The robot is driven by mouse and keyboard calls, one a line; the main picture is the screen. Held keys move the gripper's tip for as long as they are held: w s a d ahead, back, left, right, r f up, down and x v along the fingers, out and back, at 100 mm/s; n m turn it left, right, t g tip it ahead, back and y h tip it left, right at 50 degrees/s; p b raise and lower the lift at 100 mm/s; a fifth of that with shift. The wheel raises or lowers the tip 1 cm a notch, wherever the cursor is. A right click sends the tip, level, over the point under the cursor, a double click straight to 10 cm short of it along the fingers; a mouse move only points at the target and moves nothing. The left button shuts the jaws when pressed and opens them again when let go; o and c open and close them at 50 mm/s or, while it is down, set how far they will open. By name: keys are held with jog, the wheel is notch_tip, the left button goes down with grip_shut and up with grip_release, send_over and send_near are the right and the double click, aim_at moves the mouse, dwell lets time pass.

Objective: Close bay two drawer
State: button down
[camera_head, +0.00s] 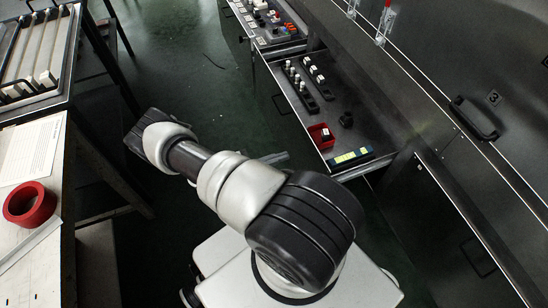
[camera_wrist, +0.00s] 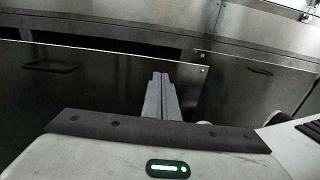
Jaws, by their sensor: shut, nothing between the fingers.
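A dark drawer (camera_head: 375,130) stands pulled out from the long dark cabinet in the head view; its own number is not readable. It holds black racks with white-topped pieces (camera_head: 301,86), a red box (camera_head: 321,135) and a yellow-and-blue strip (camera_head: 351,156). Its black handle (camera_head: 282,105) is on the left-facing front. My gripper (camera_head: 279,157) is mostly hidden behind my arm, near the drawer's near front corner. In the wrist view my gripper (camera_wrist: 161,78) is shut and empty, pointing at a dark front (camera_wrist: 105,85) with a handle (camera_wrist: 50,67). I cannot tell whether they touch.
Another open drawer (camera_head: 275,40) with small parts stands farther back. A panel marked 3 (camera_head: 493,97) with a black handle (camera_head: 473,118) is at right. A bench with a red tape roll (camera_head: 30,204) and a tray (camera_head: 62,45) lines the left.

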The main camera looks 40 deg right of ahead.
aim_at(314, 146)
jog(key=x, duration=0.9)
jog(key=shift+d, duration=0.2)
